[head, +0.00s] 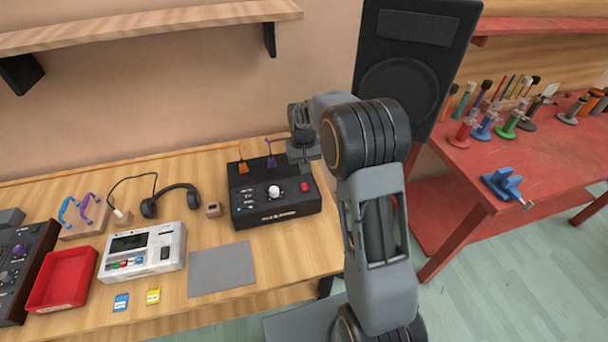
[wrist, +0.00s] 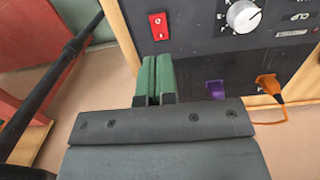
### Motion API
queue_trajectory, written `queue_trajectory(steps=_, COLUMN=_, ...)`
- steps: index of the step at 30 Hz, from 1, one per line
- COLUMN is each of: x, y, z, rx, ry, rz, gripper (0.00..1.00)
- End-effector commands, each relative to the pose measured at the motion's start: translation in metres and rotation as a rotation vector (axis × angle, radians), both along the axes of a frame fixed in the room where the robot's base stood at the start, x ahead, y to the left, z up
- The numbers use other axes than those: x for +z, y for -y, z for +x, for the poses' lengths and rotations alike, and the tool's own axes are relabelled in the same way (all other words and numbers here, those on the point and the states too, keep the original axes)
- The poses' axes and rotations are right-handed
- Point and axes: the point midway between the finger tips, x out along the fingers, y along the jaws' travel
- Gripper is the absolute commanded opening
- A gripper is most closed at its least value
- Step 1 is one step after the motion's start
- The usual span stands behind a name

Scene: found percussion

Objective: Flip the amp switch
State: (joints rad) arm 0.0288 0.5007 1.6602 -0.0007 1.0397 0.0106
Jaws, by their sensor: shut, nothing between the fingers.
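The amp (head: 262,211) is a black box at the back of the wooden table, with a white knob (head: 273,191) on its sloped panel. Its red rocker switch (head: 304,186) sits at the panel's right side. In the wrist view the red switch (wrist: 158,26) shows just beyond my fingertips, and the white knob (wrist: 243,16) is to its right. I cannot tell which way the rocker is tipped. My gripper (wrist: 157,59) is shut and empty, its green fingers side by side. It appears apart from the switch. In the head view my gripper (head: 303,163) hangs over the amp's back right.
An orange plug (wrist: 269,86) and a purple plug (wrist: 215,89) stand in the amp beside my fingers. Headphones (head: 175,198), a white device (head: 143,252), a grey mat (head: 222,269) and a red tray (head: 63,280) lie left. A tall speaker (head: 405,75) stands behind my arm.

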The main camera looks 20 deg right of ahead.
Motion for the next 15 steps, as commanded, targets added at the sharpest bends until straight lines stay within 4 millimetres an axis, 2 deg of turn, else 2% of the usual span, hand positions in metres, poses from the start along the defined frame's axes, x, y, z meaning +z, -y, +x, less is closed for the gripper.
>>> queue_trajectory(steps=9, x=0.055, y=-0.001, z=0.004, rx=0.001, ry=0.005, rz=0.000, gripper=0.00)
queue_trajectory(steps=15, x=0.074, y=-0.001, z=0.005, rx=0.001, ry=0.004, rz=0.000, gripper=0.00)
